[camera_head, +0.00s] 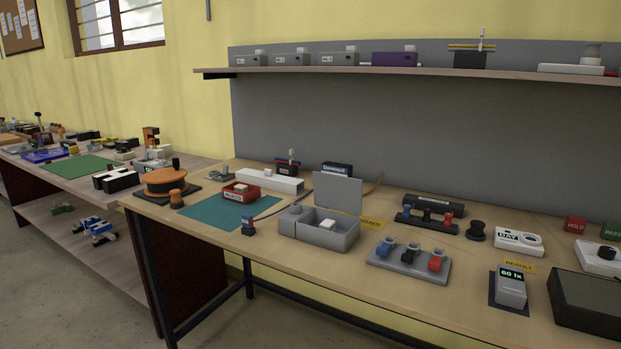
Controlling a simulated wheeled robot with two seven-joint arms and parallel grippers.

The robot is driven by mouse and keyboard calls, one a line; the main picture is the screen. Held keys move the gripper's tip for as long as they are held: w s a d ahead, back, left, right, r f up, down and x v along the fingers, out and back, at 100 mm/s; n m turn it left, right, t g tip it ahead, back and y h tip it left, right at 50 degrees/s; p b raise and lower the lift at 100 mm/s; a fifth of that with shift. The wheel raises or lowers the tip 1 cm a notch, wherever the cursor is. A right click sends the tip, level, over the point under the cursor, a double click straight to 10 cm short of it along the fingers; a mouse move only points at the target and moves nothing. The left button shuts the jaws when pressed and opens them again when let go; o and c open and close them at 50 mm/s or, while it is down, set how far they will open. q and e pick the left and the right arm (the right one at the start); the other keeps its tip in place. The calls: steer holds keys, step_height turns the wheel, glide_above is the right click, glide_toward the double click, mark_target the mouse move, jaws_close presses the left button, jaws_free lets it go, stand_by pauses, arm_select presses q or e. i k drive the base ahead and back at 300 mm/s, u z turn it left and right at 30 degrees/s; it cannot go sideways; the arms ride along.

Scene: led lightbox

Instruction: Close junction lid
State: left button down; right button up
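The junction box (318,234) is a grey open-topped box near the front edge of the wooden table, in the middle of the head view. Its grey lid (338,193) stands upright along the back rim, so the box is open. A small white block (327,223) shows inside it, and a raised grey part fills the left side. Neither my left nor my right gripper is in view.
A long white block (270,180) lies behind. A shelf (430,73) overhangs the back.

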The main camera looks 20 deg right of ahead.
mark_target(340, 193)
steer(key=u, duration=0.95)
steer(key=i, duration=0.95)
steer(key=z, duration=0.75)
